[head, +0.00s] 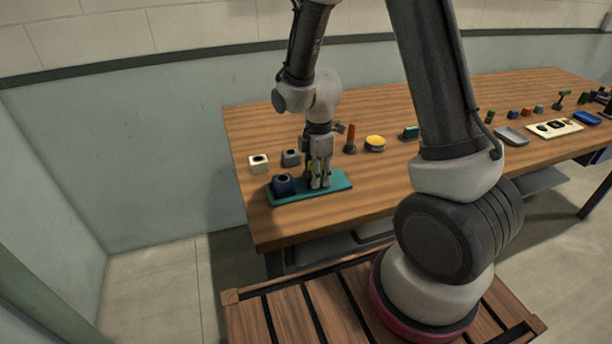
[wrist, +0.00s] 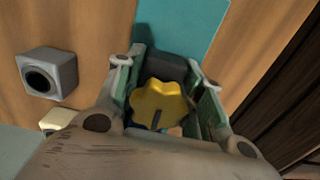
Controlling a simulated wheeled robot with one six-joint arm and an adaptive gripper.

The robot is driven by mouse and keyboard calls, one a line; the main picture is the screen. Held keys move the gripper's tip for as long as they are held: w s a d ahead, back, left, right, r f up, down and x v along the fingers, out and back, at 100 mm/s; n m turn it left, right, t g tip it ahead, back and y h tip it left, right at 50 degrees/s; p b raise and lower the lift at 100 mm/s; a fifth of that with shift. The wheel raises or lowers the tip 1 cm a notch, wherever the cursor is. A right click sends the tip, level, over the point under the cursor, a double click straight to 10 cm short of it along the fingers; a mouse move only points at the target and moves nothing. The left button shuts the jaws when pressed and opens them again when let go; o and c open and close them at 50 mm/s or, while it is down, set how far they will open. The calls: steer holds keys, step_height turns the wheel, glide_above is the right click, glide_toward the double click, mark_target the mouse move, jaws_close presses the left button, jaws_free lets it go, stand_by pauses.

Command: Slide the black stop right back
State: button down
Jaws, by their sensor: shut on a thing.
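The black stop (wrist: 166,68) is a dark block with a yellow lobed knob (wrist: 160,103), seen in the wrist view between my fingers. My gripper (wrist: 165,73) is shut on it, one finger at each side. In the head view my gripper (head: 320,182) points down over the teal base plate (head: 340,180), and its fingers mostly hide the stop. The plate also shows in the wrist view (wrist: 185,25). A dark blue block (head: 283,186) with a round hole stands at the plate's left end in the head view.
A grey holed block (head: 291,158) and a cream one (head: 258,163) stand behind the plate. An orange-handled tool (head: 350,138) and a yellow-topped round thing (head: 375,143) stand right of my gripper. The wooden table (head: 390,185) is clear right of the plate.

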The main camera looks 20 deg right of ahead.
mark_target(336, 178)
steer(key=d, duration=0.5)
steer(key=shift+d, duration=0.35)
steer(key=c, duration=1)
jaws_free()
steer(key=shift+d, duration=0.1)
steer(key=shift+o, duration=0.2)
step_height(336, 178, up, 12)
